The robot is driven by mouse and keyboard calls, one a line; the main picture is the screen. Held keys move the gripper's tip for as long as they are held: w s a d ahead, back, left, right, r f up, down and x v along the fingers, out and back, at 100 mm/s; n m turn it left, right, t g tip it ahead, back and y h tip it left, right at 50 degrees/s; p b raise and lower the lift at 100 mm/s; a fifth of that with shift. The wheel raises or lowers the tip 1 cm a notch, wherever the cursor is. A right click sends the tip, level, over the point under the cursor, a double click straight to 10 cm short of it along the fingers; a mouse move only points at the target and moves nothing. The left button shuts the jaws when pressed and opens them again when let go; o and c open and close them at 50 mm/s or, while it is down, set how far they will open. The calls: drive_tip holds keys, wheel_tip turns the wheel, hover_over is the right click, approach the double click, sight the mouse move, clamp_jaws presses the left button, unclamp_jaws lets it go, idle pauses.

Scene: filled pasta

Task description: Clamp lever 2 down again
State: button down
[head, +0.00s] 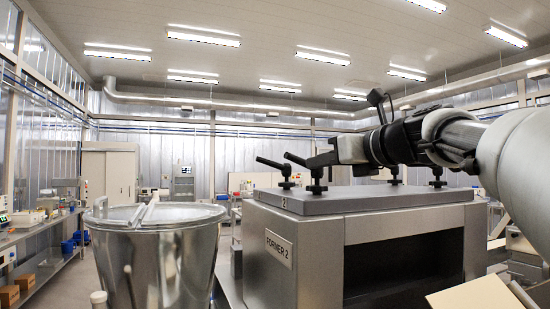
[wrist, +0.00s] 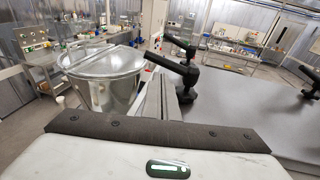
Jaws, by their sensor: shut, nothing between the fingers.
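Black clamp levers stand on the top plate of the former (head: 350,198), which is marked FORMER 2. The left lever (head: 285,176) stands above a small "2" on the plate's edge, its handle tilted up to the left. A second lever (head: 317,178) stands to its right, its handle also raised to the left. My gripper (head: 318,160) is shut and empty, right beside this second lever; contact cannot be told. In the wrist view, the nearer lever (wrist: 187,78) stands just beyond my fingers (wrist: 165,98), and the farther one (wrist: 181,44) behind it.
A lidded steel vat (head: 158,250) stands left of the former, also in the wrist view (wrist: 105,75). More levers (head: 437,177) stand at the plate's right end. Benches (head: 40,240) line the left wall.

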sight(295, 161)
drive_tip(key=shift+w+a+r, duration=0.2)
drive_tip(key=shift+w+a, duration=0.2)
drive_tip(key=shift+w, duration=0.35)
drive_tip(key=shift+w+a+r, duration=0.2)
drive_tip(key=shift+w+a, duration=0.2)
drive_tip(key=shift+w, duration=0.3)
drive_tip(key=shift+a+r+p, duration=0.15)
drive_tip(key=shift+r+p, duration=0.1)
drive_tip(key=shift+p, duration=0.45)
drive_tip(key=shift+w+a+p, duration=0.4)
drive_tip(key=shift+a+p, duration=0.15)
drive_tip(key=shift+p, duration=0.55)
drive_tip(key=shift+w+a+f, duration=0.2)
drive_tip(key=shift+a, duration=0.15)
drive_tip(key=shift+f, duration=0.15)
